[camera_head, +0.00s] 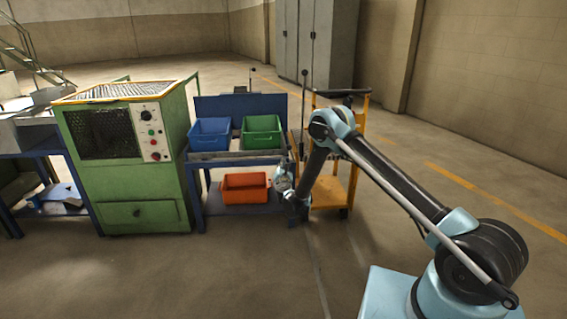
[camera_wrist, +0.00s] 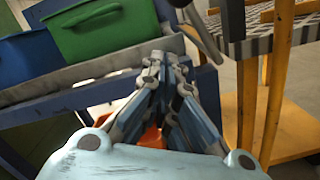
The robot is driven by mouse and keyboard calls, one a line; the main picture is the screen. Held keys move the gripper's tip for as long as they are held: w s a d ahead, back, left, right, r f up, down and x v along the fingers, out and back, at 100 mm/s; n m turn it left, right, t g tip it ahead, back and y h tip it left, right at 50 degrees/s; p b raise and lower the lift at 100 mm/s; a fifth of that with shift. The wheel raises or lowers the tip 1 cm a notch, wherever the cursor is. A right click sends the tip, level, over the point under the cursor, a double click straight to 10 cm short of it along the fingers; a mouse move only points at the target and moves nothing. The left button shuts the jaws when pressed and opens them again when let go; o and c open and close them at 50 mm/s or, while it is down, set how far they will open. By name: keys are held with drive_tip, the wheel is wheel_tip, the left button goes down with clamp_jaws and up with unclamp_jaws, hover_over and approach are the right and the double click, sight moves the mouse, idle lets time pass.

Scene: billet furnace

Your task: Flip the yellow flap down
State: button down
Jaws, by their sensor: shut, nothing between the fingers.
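The green furnace cabinet (camera_head: 145,190) stands at the left in the head view. A yellow-rimmed mesh panel (camera_head: 120,91) lies flat on its top; I cannot tell whether this is the yellow flap, and no other clear flap shows. My gripper (camera_head: 282,181) is in front of the right end of the blue workbench, well to the right of the cabinet. In the wrist view my gripper (camera_wrist: 167,60) has its fingers together, with nothing between them. The cabinet's yellow rim is out of the wrist view.
A blue bin (camera_head: 210,134) and a green bin (camera_head: 262,132) stand on the blue workbench (camera_head: 235,157). An orange bin (camera_head: 245,187) is on its lower shelf. A yellow cart (camera_head: 330,192) stands close behind my arm. The floor in front is clear.

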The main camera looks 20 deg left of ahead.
drive_tip(key=v, duration=0.8)
